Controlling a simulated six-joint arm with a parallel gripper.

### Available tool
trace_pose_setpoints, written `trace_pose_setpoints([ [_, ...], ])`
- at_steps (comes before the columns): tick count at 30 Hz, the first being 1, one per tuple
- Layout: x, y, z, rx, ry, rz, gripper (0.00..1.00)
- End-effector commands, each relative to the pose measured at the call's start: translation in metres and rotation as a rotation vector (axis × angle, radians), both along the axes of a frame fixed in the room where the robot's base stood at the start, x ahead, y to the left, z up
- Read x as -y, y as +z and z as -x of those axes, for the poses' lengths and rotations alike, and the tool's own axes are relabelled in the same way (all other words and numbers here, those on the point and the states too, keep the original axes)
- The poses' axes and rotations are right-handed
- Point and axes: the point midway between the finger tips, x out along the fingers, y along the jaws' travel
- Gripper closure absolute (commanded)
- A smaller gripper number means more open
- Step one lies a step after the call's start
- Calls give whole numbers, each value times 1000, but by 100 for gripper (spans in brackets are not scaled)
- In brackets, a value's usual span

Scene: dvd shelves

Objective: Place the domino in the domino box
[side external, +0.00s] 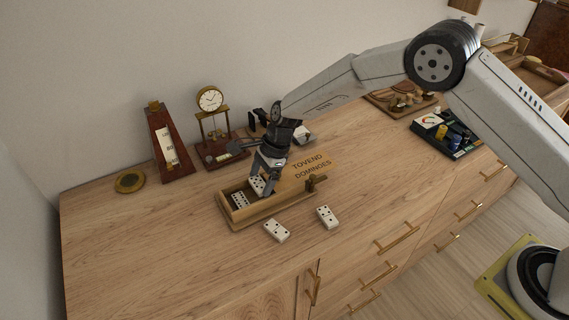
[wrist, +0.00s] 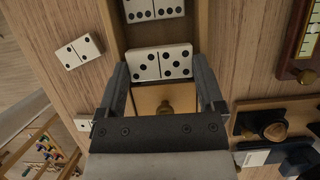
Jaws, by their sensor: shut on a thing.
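The wooden domino box (side external: 228,213) stands open on the cabinet top, with its lid (side external: 310,166) reading "TOVEND DOMINOES" at the right end. My gripper (side external: 264,185) points down into the box and is shut on a white domino (side external: 257,184). In the wrist view this domino (wrist: 160,63) lies crosswise between the fingers (wrist: 163,85), over the box opening. Another domino (side external: 239,199) lies in the left part of the box; it also shows in the wrist view (wrist: 153,9). Whether the held domino touches the box floor cannot be told.
Two loose dominoes (side external: 277,230) (side external: 326,217) lie in front of the box. A metronome (side external: 169,145) and a small clock (side external: 210,99) stand behind it. A round brass object (side external: 129,181) lies at the left. The left front of the top is clear.

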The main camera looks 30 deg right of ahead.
Motion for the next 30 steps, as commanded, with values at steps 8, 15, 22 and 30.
trace_pose_setpoints([
  [8,3,-20,7,-14,6,17,78],
  [15,3,-25,7,-13,8,17,78],
  [22,2,-27,7,-11,10,17,78],
  [30,2,-27,8,-13,7,17,0],
])
